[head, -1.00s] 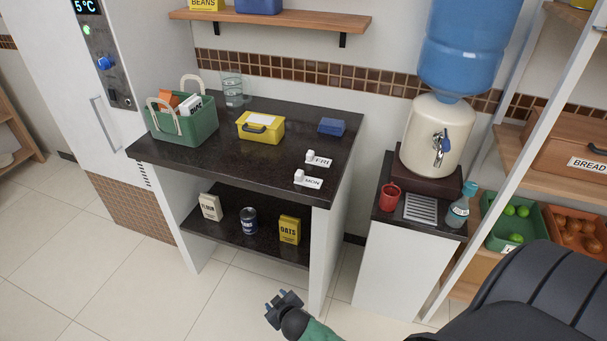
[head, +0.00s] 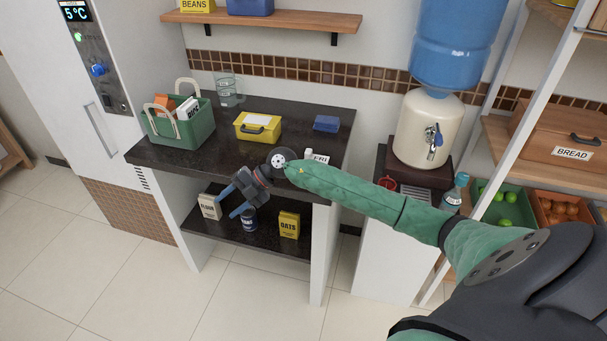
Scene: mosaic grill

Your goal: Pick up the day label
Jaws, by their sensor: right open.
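The white FRI day label (head: 320,158) sits on the dark countertop (head: 200,163) near its right end. My right forearm covers its lower part. The MON label, seen earlier nearer the counter's front edge, is hidden behind my right arm. My right gripper (head: 231,202) is open and empty, in front of the counter's front edge and left of the labels. Its fingers point down and to the left, over the view of the lower shelf. My left gripper is not in view.
On the counter stand a green basket (head: 178,130), a glass jug (head: 228,92), a yellow box (head: 246,134) and a blue box (head: 327,123). The lower shelf holds a flour bag (head: 209,206), a can (head: 249,222) and an oats box (head: 289,225). A water dispenser (head: 420,135) stands right.

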